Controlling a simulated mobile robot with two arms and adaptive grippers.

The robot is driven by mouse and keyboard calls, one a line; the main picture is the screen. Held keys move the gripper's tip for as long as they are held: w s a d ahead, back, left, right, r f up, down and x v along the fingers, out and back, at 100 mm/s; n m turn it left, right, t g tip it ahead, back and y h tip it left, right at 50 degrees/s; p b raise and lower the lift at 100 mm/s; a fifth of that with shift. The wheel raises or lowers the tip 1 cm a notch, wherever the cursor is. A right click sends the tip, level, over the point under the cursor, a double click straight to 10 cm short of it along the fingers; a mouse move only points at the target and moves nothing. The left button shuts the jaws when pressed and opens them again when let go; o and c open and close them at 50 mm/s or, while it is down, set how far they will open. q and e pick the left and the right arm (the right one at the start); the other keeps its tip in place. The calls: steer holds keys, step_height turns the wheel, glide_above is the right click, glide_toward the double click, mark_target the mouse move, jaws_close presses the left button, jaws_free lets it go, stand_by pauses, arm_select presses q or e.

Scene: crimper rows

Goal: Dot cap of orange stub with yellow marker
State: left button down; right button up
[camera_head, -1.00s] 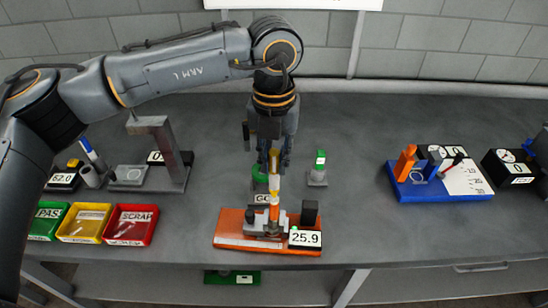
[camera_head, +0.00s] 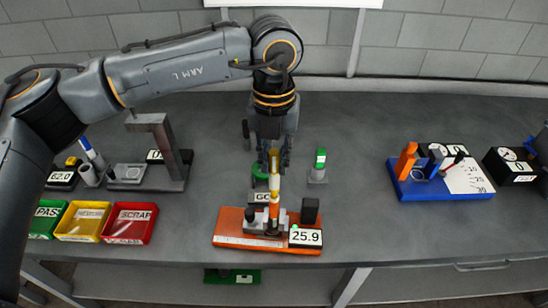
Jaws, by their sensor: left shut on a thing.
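My left gripper (camera_head: 274,158) comes down over the middle of the bench, shut on a slim yellow marker (camera_head: 275,172). The marker points down, above an orange stub (camera_head: 273,214) that stands upright in the fixture on an orange base plate (camera_head: 232,238). The marker and the stub line up in this view. I cannot tell whether the marker's tip touches the stub's cap, and no dot can be made out. My right gripper is not in view.
A display reading 25.9 (camera_head: 306,237) sits on the base plate. A green-capped piece (camera_head: 319,163) stands behind it. Green, yellow and red (camera_head: 151,223) bins lie at left. A blue stand (camera_head: 438,194) is at right. The bench between is clear.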

arm_select(q)
steer(key=shift+r+p, duration=1.4)
steer(key=shift+r, duration=2.15)
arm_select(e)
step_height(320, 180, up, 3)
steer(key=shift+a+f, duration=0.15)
arm_select(q)
steer(key=shift+a+f, duration=0.1)
steer(key=shift+a+f+m, duration=0.15)
steer(key=shift+a+m, duration=0.05)
steer(key=shift+m, duration=0.2)
steer(key=s+a+f+m, duration=0.2)
steer(key=a+m, duration=0.4)
steer(key=m, duration=0.5)
steer(key=s+a+f+m+b, duration=0.1)
steer(key=a+f+m, duration=0.4)
steer(key=m, duration=0.6)
steer(key=s+a+f+m+b, duration=0.1)
steer(key=s+a+f+m, duration=0.2)
steer(key=a+m, duration=0.4)
steer(key=shift+a+f+m, duration=0.2)
steer(key=shift+f+m, duration=0.55)
steer(key=shift+m, duration=1.45)
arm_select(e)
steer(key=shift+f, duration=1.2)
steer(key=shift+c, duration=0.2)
